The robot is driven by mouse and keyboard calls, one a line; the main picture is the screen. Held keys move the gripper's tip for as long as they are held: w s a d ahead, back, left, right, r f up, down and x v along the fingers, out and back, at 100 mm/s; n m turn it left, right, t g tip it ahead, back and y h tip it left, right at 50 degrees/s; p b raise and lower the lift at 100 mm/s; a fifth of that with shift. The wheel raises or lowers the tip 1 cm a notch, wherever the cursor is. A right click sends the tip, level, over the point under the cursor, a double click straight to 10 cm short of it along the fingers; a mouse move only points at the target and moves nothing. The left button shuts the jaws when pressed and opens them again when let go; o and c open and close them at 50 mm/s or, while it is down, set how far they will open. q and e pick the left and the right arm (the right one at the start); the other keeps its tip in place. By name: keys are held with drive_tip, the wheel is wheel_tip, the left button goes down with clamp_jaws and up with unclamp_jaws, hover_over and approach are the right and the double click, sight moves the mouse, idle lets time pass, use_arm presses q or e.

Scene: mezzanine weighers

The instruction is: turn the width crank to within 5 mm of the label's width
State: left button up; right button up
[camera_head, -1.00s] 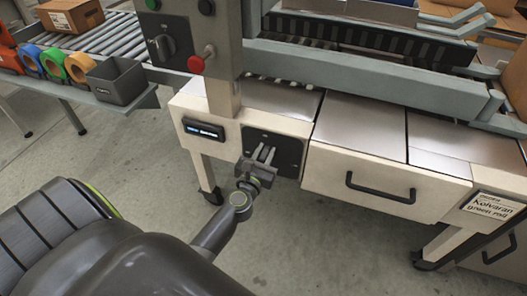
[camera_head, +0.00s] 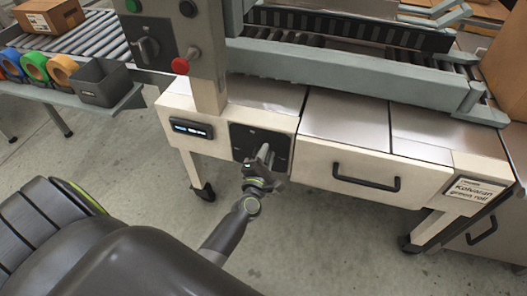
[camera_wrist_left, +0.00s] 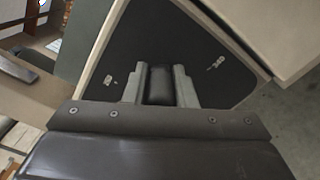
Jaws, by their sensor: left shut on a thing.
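The crank sits on a dark square plate (camera_head: 243,139) on the front of the cream machine. In the left wrist view the crank's dark knob (camera_wrist_left: 159,85) lies between the two grey fingers. My left gripper (camera_head: 264,156) is shut on this knob, in front of the plate. The gripper hides most of the crank in the head view. A small display (camera_head: 191,128) with blue-lit text is left of the plate; its text is too small to read. The right gripper is not in view.
A drawer with a black handle (camera_head: 366,183) is right of the plate. A control post with a red button (camera_head: 180,66) rises above. A dark bin (camera_head: 105,83) and several coloured tape rolls (camera_head: 62,69) stand at the left. The floor in front is clear.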

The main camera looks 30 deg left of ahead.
use_arm(q)
drive_tip(key=m, duration=0.1)
drive_tip(key=f+m, duration=0.1)
drive_tip(key=m, duration=0.1)
drive_tip(key=shift+d, duration=0.3)
drive_tip(key=shift+w+d+f+m+p, duration=0.1)
drive_tip(key=shift+f+m+p, duration=0.15)
drive_tip(key=shift+f+m, duration=0.85)
drive_tip(key=shift+d+f+m+p, duration=0.1)
drive_tip(key=shift+f+m+p, duration=0.1)
drive_tip(key=shift+m, duration=1.7)
drive_tip(key=shift+w+f+m+p, duration=0.1)
drive_tip(key=shift+f+m+p, duration=0.35)
drive_tip(key=shift+m, duration=1.05)
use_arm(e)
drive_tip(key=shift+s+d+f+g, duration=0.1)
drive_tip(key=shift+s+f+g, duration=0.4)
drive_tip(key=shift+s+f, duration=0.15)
use_arm(q)
drive_tip(key=shift+f, duration=0.15)
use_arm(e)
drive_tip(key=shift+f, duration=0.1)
use_arm(q)
drive_tip(key=o, duration=0.9)
drive_tip(key=shift+c, duration=0.2)
drive_tip(key=shift+o, duration=0.4)
drive_tip(key=shift+s, duration=0.1)
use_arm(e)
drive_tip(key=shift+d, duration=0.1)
